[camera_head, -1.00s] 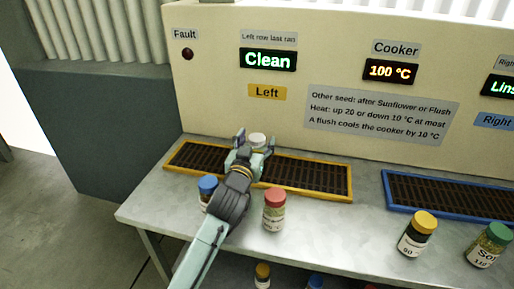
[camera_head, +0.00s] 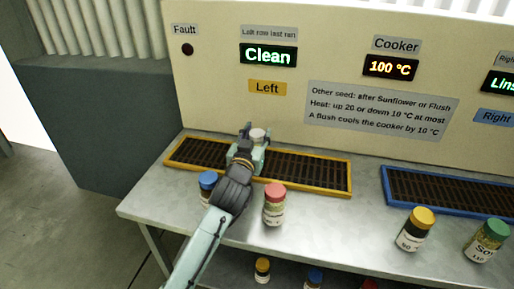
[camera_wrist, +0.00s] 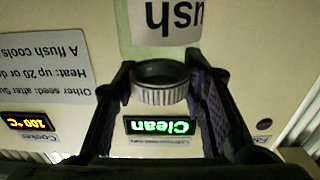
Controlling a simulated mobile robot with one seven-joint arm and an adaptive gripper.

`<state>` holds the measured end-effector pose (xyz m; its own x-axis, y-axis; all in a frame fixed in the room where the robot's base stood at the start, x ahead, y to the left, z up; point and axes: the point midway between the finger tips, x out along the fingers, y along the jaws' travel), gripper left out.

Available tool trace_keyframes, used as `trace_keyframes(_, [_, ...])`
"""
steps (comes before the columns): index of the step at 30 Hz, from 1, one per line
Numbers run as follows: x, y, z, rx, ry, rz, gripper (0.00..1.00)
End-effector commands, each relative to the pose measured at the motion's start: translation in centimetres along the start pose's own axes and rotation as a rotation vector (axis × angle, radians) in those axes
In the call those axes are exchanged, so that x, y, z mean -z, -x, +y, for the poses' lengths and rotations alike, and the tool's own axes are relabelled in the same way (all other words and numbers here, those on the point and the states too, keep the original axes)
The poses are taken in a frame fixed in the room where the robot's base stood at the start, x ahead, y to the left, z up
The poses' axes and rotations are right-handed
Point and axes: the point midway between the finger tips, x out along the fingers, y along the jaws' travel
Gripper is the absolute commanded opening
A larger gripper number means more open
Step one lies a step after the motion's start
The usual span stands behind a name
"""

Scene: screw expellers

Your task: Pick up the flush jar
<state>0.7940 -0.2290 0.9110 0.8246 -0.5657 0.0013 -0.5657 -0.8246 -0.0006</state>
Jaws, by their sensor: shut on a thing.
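The flush jar (camera_head: 258,133) has a pale cap and stands out above the left grate in the head view, mostly hidden by my gripper (camera_head: 250,148). In the wrist view the flush jar (camera_wrist: 168,25) shows a white label whose visible letters read "ush", upside down, and a ribbed cap rim. My gripper (camera_wrist: 160,82) has one finger on each side of it and is shut on it. I cannot tell whether the jar's base touches the grate.
The yellow-framed left grate (camera_head: 310,175) lies under my gripper. A blue-capped jar (camera_head: 207,186) and a red-capped jar (camera_head: 274,205) stand close to my arm. Yellow-capped (camera_head: 415,229) and green-capped (camera_head: 487,240) jars stand right. The panel (camera_head: 220,110) rises behind.

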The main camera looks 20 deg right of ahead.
Motion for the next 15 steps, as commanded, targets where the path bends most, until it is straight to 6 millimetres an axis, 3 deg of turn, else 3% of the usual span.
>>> trace_keyframes(9, [0.00,0.00,0.10,-0.002,0.002,0.000,0.00])
trace_keyframes(15, [0.00,-0.01,0.11,-0.002,0.002,-0.001,0.00])
